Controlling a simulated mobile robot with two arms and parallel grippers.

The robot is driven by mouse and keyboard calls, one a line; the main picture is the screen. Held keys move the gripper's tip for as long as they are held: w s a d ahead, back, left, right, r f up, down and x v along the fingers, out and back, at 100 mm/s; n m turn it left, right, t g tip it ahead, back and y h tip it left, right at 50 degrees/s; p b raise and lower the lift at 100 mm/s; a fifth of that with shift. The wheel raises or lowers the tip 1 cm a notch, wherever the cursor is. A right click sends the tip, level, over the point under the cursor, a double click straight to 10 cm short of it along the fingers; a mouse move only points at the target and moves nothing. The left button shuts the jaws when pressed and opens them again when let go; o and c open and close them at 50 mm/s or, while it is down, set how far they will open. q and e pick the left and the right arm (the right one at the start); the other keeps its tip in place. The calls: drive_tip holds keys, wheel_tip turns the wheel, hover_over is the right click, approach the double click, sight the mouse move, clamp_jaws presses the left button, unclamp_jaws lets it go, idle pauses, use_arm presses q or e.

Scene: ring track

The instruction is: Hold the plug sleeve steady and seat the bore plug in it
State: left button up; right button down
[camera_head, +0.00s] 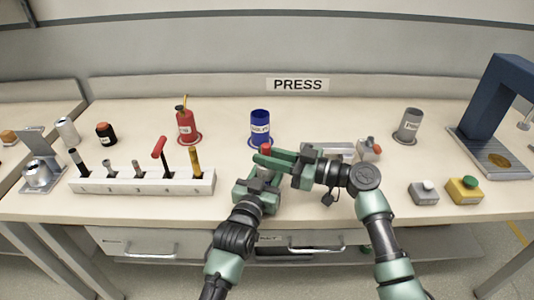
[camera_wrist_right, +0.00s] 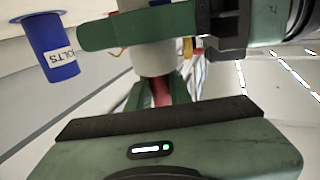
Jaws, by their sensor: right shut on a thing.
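The red bore plug (camera_head: 266,148) is between the fingers of my right gripper (camera_head: 269,157), which is shut on it. The grey plug sleeve (camera_head: 265,173) is directly below, held in my left gripper (camera_head: 262,179). In the right wrist view, the red plug (camera_wrist_right: 160,91) is between my right fingers and lines up with the end of the grey sleeve (camera_wrist_right: 151,60). A green finger of my left gripper (camera_wrist_right: 140,27) lies across the sleeve. Plug and sleeve look in contact or very close; I cannot tell how deep the plug is.
A blue BOLTS cup (camera_head: 260,125) stands just behind the grippers. A grey cup (camera_head: 408,125), button boxes (camera_head: 463,191) and a blue press (camera_head: 496,100) are at right.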

drive_tip(key=shift+f, duration=0.1)
drive_tip(key=c, duration=1.2)
unclamp_jaws()
drive_tip(key=v, duration=1.2)
drive_tip(key=shift+f, duration=0.1)
use_arm(q)
drive_tip(key=o, duration=1.4)
drive_tip(key=shift+o, duration=0.2)
